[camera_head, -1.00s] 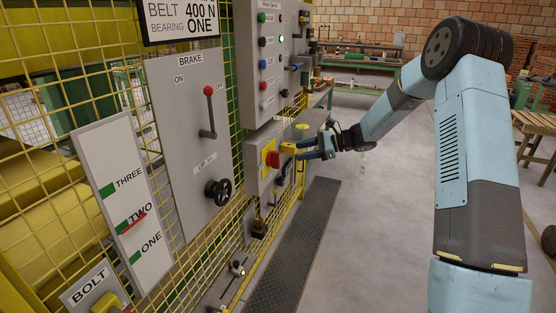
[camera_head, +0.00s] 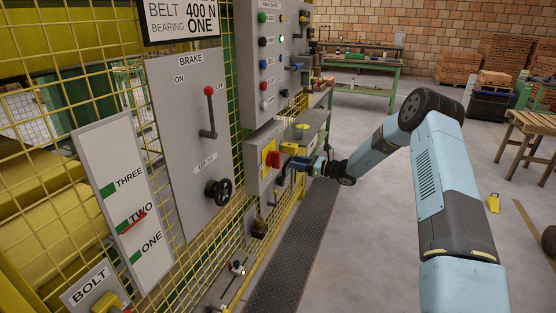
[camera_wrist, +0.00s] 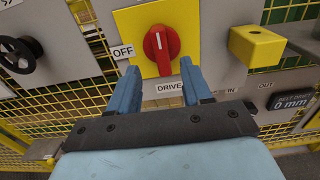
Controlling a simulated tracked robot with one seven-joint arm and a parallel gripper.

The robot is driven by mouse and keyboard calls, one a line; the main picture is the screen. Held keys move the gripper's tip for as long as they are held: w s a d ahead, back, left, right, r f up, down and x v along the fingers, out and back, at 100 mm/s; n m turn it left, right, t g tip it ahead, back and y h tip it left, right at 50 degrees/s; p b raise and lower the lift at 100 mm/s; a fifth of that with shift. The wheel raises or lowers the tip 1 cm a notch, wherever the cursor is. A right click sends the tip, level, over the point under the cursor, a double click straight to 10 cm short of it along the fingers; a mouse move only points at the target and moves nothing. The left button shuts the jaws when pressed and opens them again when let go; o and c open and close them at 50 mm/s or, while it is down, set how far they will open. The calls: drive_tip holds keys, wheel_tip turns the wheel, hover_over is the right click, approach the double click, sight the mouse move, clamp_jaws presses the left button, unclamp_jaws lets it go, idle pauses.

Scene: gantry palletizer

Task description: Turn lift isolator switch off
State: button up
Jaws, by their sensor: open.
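A red rotary switch (camera_wrist: 161,50) sits on a yellow plate (camera_wrist: 127,22) in the wrist view. Its grip stands about upright, with a white mark near the top. An OFF label (camera_wrist: 123,51) is to its left and a label reading DRIVE (camera_wrist: 170,88) is below, partly covered by a finger. In the head view the red switch (camera_head: 273,159) is on the grey panel low on the fence. My gripper (camera_wrist: 160,68) is open and empty, its blue fingers below and to either side of the switch; contact cannot be told. It also shows in the head view (camera_head: 299,163), right of the switch.
A yellow block (camera_wrist: 256,46) sticks out right of the switch. A black handwheel (camera_wrist: 17,55) is to the left. The brake lever (camera_head: 209,112) and a button panel (camera_head: 267,75) are on the fence.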

sight(277, 168)
drive_tip(key=x, duration=0.9)
drive_tip(key=shift+w+a, duration=0.1)
drive_tip(key=shift+a, duration=0.2)
